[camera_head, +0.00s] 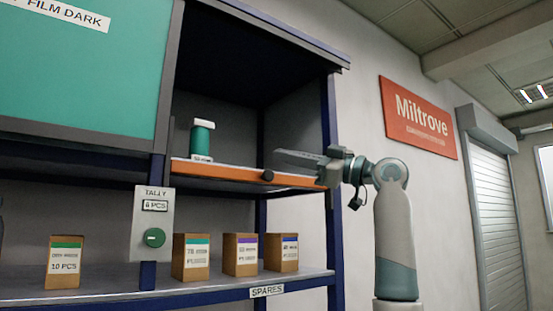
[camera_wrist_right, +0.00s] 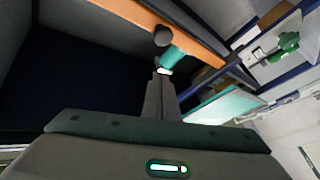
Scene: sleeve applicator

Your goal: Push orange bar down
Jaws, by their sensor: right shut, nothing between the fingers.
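The orange bar (camera_head: 230,173) runs along the front edge of a shelf in the head view, with a dark round knob (camera_head: 268,175) on it. It also crosses the top of the right wrist view (camera_wrist_right: 185,32). My right gripper (camera_head: 278,154) is shut and empty, its fingers pointing left just above the bar near the knob. In the wrist view its fingertips (camera_wrist_right: 162,76) lie close to a teal bottle; I cannot tell whether they touch anything. My left gripper is not in view.
A teal bottle with a white cap (camera_head: 202,140) stands on the shelf. A tally box with a green button (camera_head: 154,238) is on the post. Several brown boxes (camera_head: 191,257) stand on the lower shelf. A teal panel (camera_head: 75,62) covers the upper left. The compartment above the bar is open.

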